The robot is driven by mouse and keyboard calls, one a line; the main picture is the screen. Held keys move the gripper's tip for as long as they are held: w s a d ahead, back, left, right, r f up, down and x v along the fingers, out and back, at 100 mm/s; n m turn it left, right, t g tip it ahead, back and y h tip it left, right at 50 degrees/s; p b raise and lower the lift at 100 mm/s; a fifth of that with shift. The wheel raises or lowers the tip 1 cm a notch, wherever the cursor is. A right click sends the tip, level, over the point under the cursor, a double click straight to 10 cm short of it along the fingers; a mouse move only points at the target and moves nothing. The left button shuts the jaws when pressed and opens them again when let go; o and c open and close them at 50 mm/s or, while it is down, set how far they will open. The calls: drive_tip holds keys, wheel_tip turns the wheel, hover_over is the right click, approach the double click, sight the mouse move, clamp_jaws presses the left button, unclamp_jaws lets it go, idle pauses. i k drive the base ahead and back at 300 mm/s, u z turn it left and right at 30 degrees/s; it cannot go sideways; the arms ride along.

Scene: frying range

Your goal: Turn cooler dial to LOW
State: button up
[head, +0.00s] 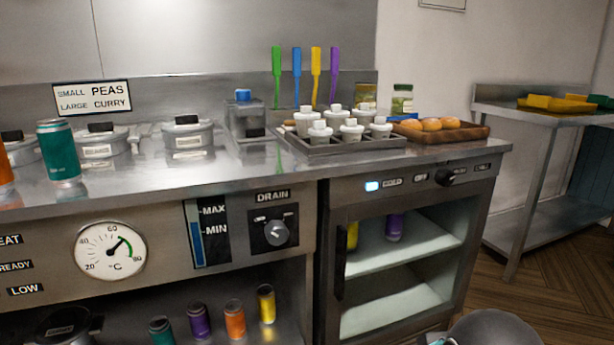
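The cooler (326,270) is the cabinet at right of centre in the head view, with open-looking shelves or a clear front. Its dial (450,177) is a small black knob on the top panel. A label left of the dial seems to read OFF, and another to its right is too small to read surely. I cannot tell where the dial points. A small lit blue-white lamp (372,186) is at the panel's left. My gripper is not in view; a rounded dark grey part at the bottom right seems to be my arm, apart from the dial.
The steel counter (260,165) above holds a tray of white-lidded pots (352,130), a wooden tray of buns (432,125) and lidded pans. A drain knob (277,233) is left of the cooler. Floor (545,275) is free at right, before a steel side table (535,110).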

sight(444, 178)
drive_tip(key=u, duration=1.5)
drive_tip(key=k, duration=0.9)
drive_tip(key=z, duration=1.3)
drive_tip(key=i, duration=0.55)
drive_tip(key=z, duration=0.05)
